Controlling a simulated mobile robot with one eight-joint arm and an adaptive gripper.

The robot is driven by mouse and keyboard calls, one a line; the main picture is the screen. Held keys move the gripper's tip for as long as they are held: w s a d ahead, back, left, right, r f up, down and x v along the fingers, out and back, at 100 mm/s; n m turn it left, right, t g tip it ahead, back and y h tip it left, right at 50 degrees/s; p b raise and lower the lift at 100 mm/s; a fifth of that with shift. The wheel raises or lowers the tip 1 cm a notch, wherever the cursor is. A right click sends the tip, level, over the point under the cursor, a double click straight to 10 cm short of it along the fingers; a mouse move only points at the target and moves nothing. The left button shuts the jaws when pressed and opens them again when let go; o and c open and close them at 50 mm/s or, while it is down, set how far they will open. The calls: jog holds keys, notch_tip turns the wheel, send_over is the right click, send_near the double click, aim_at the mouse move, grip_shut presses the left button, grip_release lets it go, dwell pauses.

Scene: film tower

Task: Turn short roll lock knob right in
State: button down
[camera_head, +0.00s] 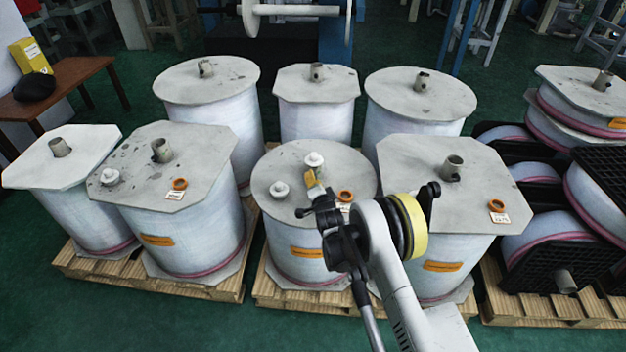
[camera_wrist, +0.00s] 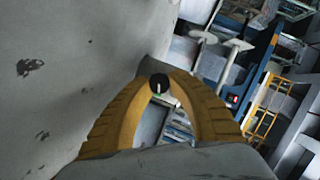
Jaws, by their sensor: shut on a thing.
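The short roll is the front middle one, with a round grey lid (camera_head: 265,180) and an orange label on its side.
An orange ring (camera_head: 345,196) lies on the short roll's lid beside my arm. A larger roll (camera_head: 190,145) stands left and another (camera_head: 430,155) right, close by. More rolls stand behind. Black crates (camera_head: 570,245) are at the right. Green floor is clear in front.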

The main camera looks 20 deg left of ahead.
jog(key=c, duration=1.2)
grip_release()
jog(key=n+h, duration=0.2)
jog(key=n, duration=0.1)
jog(key=shift+a+r+n, duration=0.1)
jog(key=shift+a+n, duration=0.05)
jog(key=shift+n, duration=0.15)
jog(key=n+h, duration=0.2)
jog(key=n, duration=0.1)
jog(key=shift+s+a, duration=0.1)
jog(key=shift+s+r+n+h, duration=0.2)
jog(key=shift+s+n+h, duration=0.05)
jog(key=shift+n+h, duration=0.3)
jog(key=p+v, duration=0.3)
jog(key=v, duration=0.6)
jog(key=shift+s+d+p, duration=0.15)
jog(key=shift+d+p, duration=0.05)
jog(key=shift+p, duration=0.2)
jog(key=shift+s+d, duration=0.1)
jog(key=shift+s, duration=0.3)
